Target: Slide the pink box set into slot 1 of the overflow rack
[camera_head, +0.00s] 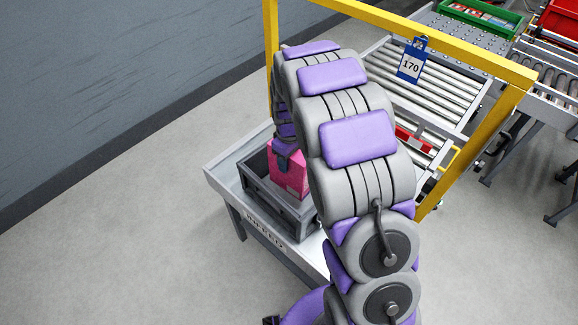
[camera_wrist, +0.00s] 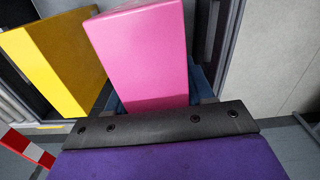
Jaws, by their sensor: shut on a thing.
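The pink box set (camera_head: 289,178) shows at the grey crate (camera_head: 254,194) on a low table, partly hidden by my arm. My gripper (camera_head: 284,148) is at its top, shut on it. In the wrist view the pink box set (camera_wrist: 142,55) stands out beyond the dark edge of my gripper (camera_wrist: 155,115); the fingertips are hidden there. Whether the box set still touches the crate floor cannot be told. I cannot make out the overflow rack or slot 1 for certain in either view.
Roller conveyors (camera_head: 425,90) and a green tray (camera_head: 480,18) lie right. The floor at left is clear.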

